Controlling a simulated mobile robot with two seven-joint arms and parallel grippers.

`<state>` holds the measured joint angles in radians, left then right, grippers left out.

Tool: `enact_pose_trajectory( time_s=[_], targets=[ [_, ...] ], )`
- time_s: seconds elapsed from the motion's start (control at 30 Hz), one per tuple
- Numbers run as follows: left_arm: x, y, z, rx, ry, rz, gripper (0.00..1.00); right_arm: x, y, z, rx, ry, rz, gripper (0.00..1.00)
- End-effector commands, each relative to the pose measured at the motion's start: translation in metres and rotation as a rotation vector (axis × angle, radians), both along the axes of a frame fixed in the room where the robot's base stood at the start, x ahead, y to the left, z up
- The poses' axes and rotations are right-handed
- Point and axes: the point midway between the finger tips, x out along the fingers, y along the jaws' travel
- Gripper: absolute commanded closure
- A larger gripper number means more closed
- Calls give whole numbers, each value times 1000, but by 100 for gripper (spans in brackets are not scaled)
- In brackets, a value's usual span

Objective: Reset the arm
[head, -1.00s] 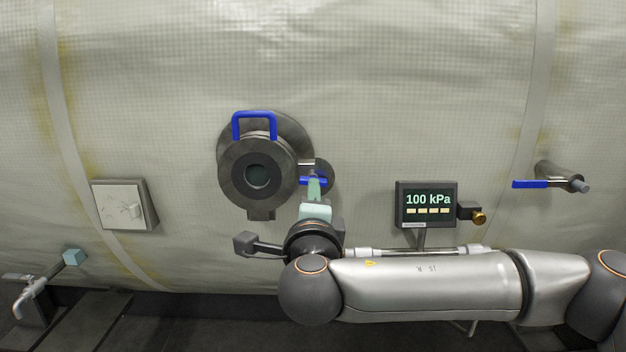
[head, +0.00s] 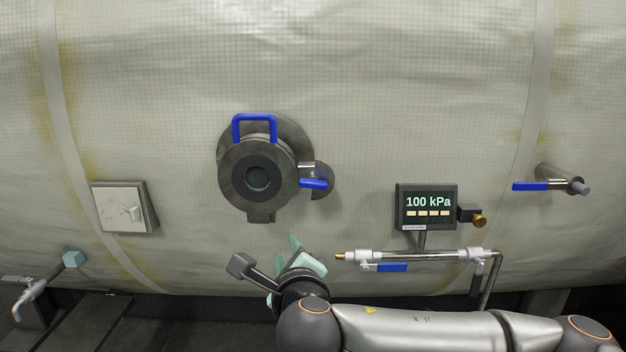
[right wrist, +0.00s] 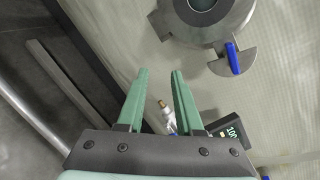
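My right arm (head: 420,330) comes in from the lower right in the head view. My right gripper (head: 293,243) has pale green fingers and sits below the round port, apart from the wall fittings. In the right wrist view, the right gripper (right wrist: 160,72) shows two green fingers with a clear gap and nothing held between them. The round dark port (head: 235,180) with a blue top handle (head: 254,122) is above it. A blue lever (head: 314,184) at the port's right side is clear of the fingers. My left gripper is not in view.
A display (head: 427,205) reads 100 kPa, with a metal pipe (head: 440,255) and blue valve lever (head: 392,267) below it. Another blue-handled valve (head: 530,185) is at right. A white switch box (head: 120,207) and a tap (head: 30,295) are at left.

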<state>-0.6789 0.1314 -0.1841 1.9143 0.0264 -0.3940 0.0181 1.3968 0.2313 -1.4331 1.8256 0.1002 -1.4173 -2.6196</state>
Motion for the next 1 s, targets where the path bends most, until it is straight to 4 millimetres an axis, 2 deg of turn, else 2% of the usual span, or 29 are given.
enact_pose_trajectory(
  time_s=[0.03, 0.2, 0.33, 0.47, 0.67, 0.8, 0.97, 1.0],
  targets=[
    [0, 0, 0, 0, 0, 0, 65, -6, 8, -23, 137, 84, 10, 65],
    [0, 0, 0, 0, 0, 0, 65, -23, 27, -77, 623, 346, -18, 65],
    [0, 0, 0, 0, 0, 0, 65, -36, 33, -114, 991, 544, -100, 65],
    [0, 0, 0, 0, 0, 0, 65, -48, 30, -150, 1352, 725, -230, 65],
    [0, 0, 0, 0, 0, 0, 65, -68, 8, -209, 1889, 940, -515, 65],
    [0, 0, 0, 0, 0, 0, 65, -86, -19, -255, 2252, 1023, -766, 65],
    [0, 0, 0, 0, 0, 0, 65, -117, -60, -311, 2647, 1017, -1089, 65],
    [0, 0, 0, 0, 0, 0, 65, -127, -72, -326, -2737, -992, 1172, 65]
  ],
)
